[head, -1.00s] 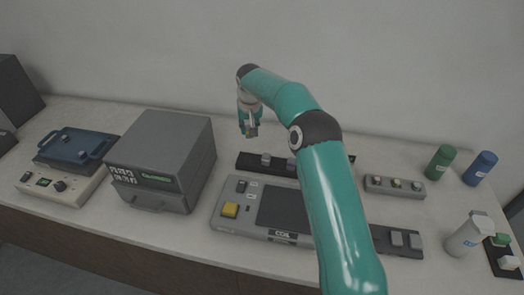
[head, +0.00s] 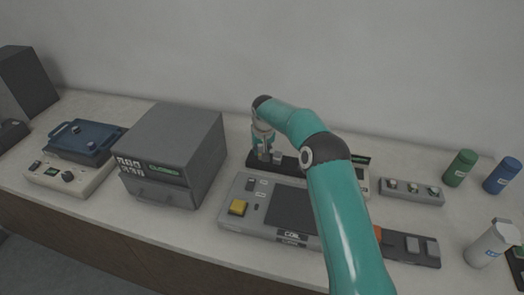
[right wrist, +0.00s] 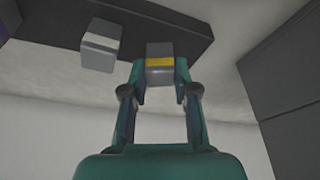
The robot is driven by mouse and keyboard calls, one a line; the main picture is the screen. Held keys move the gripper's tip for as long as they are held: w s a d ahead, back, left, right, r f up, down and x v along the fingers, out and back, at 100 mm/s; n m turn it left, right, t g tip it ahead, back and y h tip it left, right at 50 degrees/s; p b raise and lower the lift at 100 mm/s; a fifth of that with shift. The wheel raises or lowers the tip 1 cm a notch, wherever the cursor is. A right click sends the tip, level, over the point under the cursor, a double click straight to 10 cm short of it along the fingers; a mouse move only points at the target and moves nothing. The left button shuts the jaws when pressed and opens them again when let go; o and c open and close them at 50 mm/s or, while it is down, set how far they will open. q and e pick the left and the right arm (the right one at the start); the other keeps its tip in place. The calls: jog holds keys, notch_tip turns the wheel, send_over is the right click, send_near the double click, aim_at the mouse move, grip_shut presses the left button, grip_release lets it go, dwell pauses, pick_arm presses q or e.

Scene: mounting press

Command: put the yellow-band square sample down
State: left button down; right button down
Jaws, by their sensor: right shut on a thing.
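The yellow-band square sample (right wrist: 160,62) is a grey block with a yellow stripe, held between the two fingers of my right gripper (right wrist: 160,75) in the right wrist view. In the head view my right gripper (head: 264,152) is low at the left end of a long black rack (head: 290,165). The rack shows in the right wrist view too (right wrist: 200,30). The fingers largely hide the sample in the head view. I cannot tell whether it touches the rack. My left gripper is not in view.
A grey sample with a white band (right wrist: 100,45) stands beside the held one. A grey panel with a yellow button (head: 238,207) lies in front of the rack. A grey press box (head: 172,155) stands to the left. A small rack (head: 412,192) is to the right.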

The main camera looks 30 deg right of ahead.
jog(key=c, duration=0.9)
grip_release()
jog(key=shift+f, duration=0.1)
jog(key=shift+r, duration=0.45)
jog(key=b+v, duration=0.2)
jog(key=v, duration=0.9)
jog(key=shift+s+a+r, duration=0.1)
jog(key=shift+s+r, duration=0.05)
jog(key=shift+r, duration=0.05)
jog(key=shift+f, duration=0.1)
